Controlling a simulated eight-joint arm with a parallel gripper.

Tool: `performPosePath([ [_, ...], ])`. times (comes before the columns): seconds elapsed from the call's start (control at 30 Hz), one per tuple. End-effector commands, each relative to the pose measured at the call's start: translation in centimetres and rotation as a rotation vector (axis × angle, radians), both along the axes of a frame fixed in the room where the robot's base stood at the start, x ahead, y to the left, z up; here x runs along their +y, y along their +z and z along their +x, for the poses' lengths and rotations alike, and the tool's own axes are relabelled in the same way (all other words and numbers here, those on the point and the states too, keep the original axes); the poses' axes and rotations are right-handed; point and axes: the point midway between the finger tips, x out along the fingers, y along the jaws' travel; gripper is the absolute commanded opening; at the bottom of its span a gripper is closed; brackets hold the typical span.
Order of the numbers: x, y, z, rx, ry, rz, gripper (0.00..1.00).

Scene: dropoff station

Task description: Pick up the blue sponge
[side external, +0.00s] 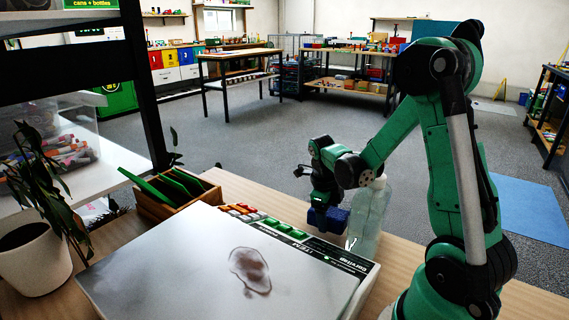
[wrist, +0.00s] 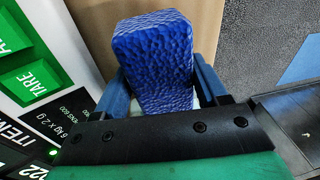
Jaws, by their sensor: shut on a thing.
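The blue sponge (wrist: 155,50) is a textured block in the wrist view, standing between the two blue fingers of my gripper (wrist: 165,85). The fingers are shut on it from both sides. In the side external view the sponge (side external: 327,219) shows as a dark blue block below my gripper (side external: 322,205), near the far edge of the table. It is close to the left of a clear bottle. I cannot tell whether the sponge's underside touches the table.
The clear bottle (side external: 370,215) stands right beside my gripper. A scale (side external: 200,260) with a stained plate and coloured keys fills the table's front. A wooden box (side external: 178,193) with green items and a potted plant (side external: 35,240) stand at left. Floor lies beyond the table edge.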

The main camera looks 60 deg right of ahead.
Motion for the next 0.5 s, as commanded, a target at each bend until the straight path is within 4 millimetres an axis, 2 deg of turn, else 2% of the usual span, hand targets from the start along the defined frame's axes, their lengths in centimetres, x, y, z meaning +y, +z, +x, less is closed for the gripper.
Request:
performPosePath([
  [0.2,0.0,2.2,0.0,0.0,0.0,0.0,0.17],
  [0.5,-3.4,2.0,4.1,0.0,-0.001,0.0,0.17],
])
